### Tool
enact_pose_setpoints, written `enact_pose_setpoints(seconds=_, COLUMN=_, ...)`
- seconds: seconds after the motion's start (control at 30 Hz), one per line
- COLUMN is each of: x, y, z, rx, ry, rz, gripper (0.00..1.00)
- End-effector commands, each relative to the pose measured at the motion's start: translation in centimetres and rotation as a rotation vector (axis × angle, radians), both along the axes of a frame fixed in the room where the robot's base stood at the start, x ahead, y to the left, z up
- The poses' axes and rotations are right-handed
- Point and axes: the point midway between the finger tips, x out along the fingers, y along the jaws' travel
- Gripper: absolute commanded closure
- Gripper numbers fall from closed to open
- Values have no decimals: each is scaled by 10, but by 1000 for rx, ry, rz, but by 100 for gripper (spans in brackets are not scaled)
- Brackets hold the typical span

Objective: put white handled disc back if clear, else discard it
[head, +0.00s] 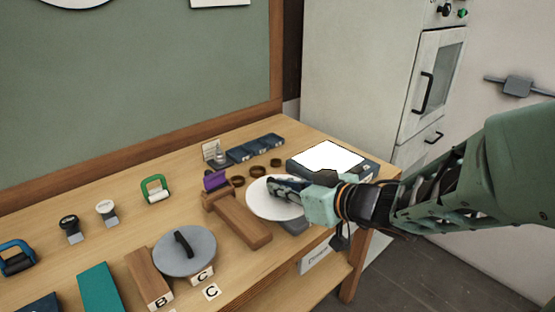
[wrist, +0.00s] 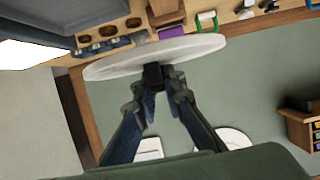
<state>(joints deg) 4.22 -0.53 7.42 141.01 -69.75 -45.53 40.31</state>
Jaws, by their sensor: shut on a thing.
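The white handled disc (head: 262,204) is above the right part of the wooden bench, left of my arm. My gripper (head: 284,186) is shut on its handle, which the fingers mostly hide in the head view. In the wrist view the disc (wrist: 203,46) shows nearly edge-on and tilted, with the fingertips (wrist: 156,76) closed on a dark handle at its middle. The visible part of the disc's face looks plain white; the rest is hidden by my gripper or turned away.
A lit white panel (head: 330,156) on a dark box lies behind the disc. A wooden piece (head: 240,222) with a purple part (head: 214,181) lies just left. A grey handled disc (head: 185,252) rests near the blocks and labels B and C. Brown rings (head: 257,171) and dark trays (head: 262,146) are behind.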

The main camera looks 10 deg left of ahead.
Motion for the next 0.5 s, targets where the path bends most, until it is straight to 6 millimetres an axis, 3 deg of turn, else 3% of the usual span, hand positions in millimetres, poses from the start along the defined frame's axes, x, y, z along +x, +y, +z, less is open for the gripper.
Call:
enact_pose_setpoints(seconds=0.3, x=31, y=72, z=-39, rx=3, ry=2, rz=4, gripper=100)
enact_pose_setpoints(seconds=0.5, x=44, y=99, z=-74, rx=2, ry=2, rz=2, gripper=100)
